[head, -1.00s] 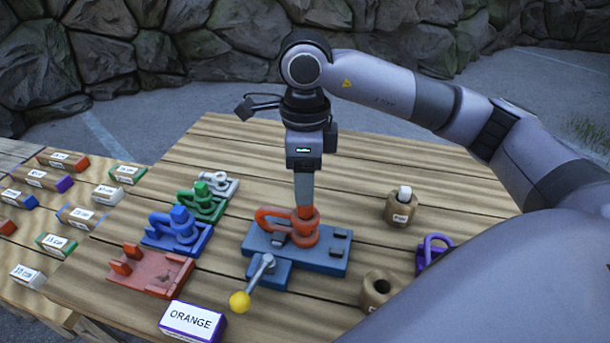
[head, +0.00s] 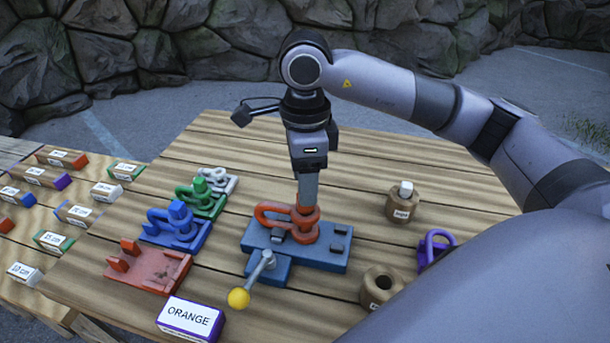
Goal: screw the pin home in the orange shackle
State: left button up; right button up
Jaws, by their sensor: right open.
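The orange shackle (head: 275,216) lies on the blue vise-like fixture (head: 322,257) in the middle of the table. My right gripper (head: 306,205) points straight down over the shackle's right end, where the pin would be. The gripper is open, with its fingertips down at the orange part there. The pin itself is hidden behind the fingers, so I cannot tell how deep it sits. The fixture's lever with a yellow knob (head: 238,298) sticks out toward the front. My left gripper is not in view.
A red empty holder (head: 150,270), a blue shackle (head: 178,222), a green one (head: 203,195) and a grey one (head: 222,180) stand left. An ORANGE label block (head: 190,318) is in front. Wooden pots (head: 402,205) and a purple shackle (head: 436,245) stand right.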

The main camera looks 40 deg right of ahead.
jog(key=shift+f+b, duration=1.35)
jog(key=shift+f, duration=0.4)
grip_shut()
jog(key=shift+m, duration=0.3)
